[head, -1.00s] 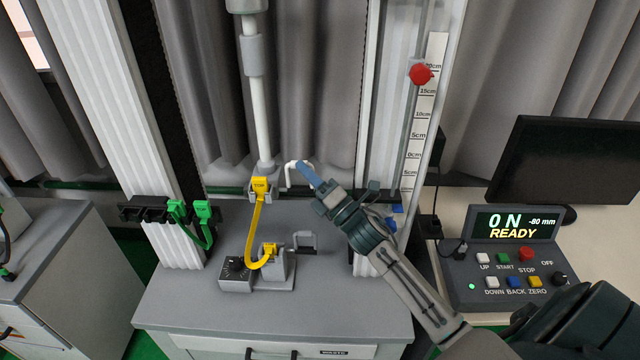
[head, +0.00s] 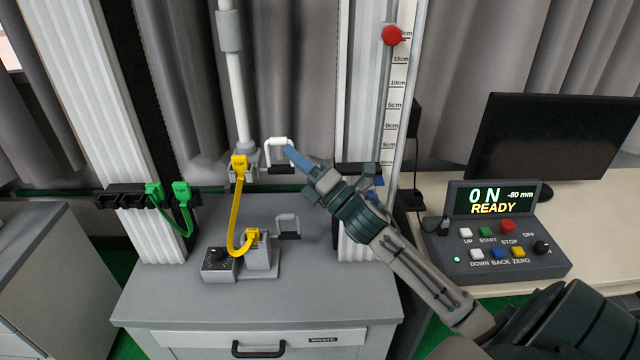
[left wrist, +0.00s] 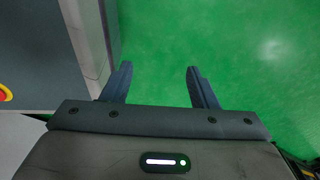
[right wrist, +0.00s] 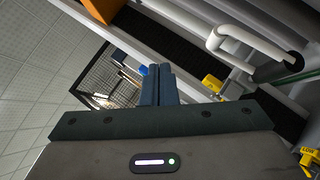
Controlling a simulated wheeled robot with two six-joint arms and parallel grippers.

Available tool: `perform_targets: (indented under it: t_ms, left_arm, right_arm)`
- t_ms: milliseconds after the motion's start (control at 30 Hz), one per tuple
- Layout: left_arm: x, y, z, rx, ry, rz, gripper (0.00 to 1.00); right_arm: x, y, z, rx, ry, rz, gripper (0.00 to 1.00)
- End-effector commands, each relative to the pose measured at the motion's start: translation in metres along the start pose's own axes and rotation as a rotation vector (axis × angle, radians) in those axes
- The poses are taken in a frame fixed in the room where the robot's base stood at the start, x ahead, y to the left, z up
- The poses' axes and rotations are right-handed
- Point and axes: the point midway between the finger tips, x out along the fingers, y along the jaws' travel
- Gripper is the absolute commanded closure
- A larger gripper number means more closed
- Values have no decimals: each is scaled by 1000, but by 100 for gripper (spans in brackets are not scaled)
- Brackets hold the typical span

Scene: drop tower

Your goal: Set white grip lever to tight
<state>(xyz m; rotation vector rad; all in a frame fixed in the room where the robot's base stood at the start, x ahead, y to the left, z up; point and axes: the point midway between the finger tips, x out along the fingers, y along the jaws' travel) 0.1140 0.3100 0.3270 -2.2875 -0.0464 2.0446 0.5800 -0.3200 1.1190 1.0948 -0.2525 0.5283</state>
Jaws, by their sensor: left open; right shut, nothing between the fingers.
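The white grip lever (head: 281,141) is a bent white handle at the upper grip on the white rod, beside the yellow TOP tag (head: 239,163). It also shows at the upper right of the right wrist view (right wrist: 252,40), standing out from the grip. My right gripper (head: 289,150) is shut and empty, its blue fingertips close to the lever's right end in the head view. In the right wrist view its fingertips (right wrist: 158,72) lie left of the lever, apart from it in the picture. My left gripper (left wrist: 160,77) is open and empty above green floor.
A grey handle (head: 288,226) and the lower grip (head: 260,256) stand on the grey cabinet top (head: 190,302). A yellow strap (head: 235,222) hangs between the grips. Green clips (head: 181,194) hang at left. The control box (head: 497,254) reads READY at right.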

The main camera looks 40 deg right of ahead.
Motion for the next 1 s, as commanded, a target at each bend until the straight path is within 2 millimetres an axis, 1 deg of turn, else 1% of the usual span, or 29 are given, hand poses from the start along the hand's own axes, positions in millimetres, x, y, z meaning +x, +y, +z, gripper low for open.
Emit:
perform_targets:
  t_ms: [33,200,567,600,767,1000]
  left_arm:
    - [11,1,-8,1,6,0,46]
    - [18,3,-34,3,13,0,46]
    - [21,7,-82,8,30,-1,46]
    - [13,6,-90,9,34,-1,46]
    - [-7,6,-114,12,49,-3,46]
    - [-41,6,-144,16,73,-5,46]
  right_arm:
    - [-4,-4,-2,-4,1,3,100]
    - [-8,-2,-1,-4,0,4,100]
    - [-22,5,-4,-2,3,2,100]
    - [-20,8,-2,-2,3,1,100]
    - [-22,10,0,-3,4,-1,100]
    - [-26,12,1,-2,6,-2,100]
